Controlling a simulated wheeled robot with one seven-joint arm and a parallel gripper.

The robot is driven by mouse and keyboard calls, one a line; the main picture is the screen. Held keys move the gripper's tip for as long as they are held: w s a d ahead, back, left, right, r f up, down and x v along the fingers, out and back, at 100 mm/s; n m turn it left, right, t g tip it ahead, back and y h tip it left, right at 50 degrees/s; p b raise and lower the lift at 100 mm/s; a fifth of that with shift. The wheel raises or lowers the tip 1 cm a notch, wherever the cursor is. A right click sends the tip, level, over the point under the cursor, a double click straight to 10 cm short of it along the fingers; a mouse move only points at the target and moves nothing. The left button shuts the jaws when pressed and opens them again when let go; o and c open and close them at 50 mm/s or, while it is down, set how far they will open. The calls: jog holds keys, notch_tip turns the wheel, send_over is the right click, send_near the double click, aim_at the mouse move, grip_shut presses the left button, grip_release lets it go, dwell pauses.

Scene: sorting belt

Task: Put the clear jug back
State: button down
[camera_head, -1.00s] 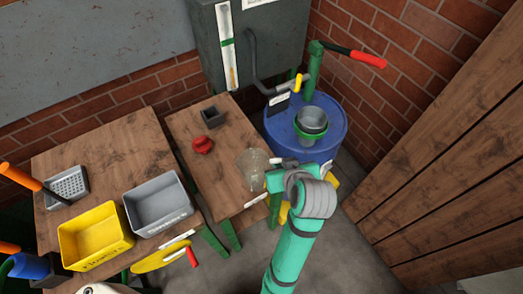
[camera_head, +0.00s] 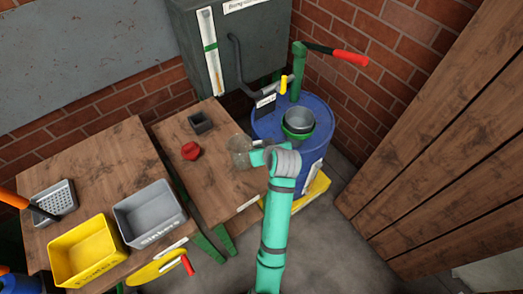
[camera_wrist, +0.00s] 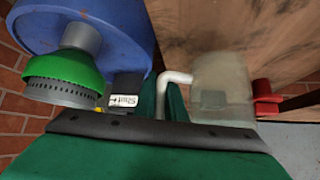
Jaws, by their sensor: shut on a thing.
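The clear jug (camera_head: 239,148) is a see-through, greyish vessel at the right edge of the smaller wooden table (camera_head: 222,185). In the wrist view the jug (camera_wrist: 222,85) shows with its pale handle (camera_wrist: 175,77) on the left. My gripper (camera_head: 257,157) is at the jug's right side, shut on the handle; its green fingers show in the wrist view (camera_wrist: 162,97). I cannot tell whether the jug's base touches the table.
A red object (camera_head: 190,151) and small dark box (camera_head: 201,123) stand on the table. Yellow (camera_head: 88,252) and grey bins (camera_head: 150,214) stand left.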

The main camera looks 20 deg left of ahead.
jog(key=shift+f, duration=1.55)
jog(key=shift+f, duration=0.1)
jog(key=c, duration=1.8)
grip_release()
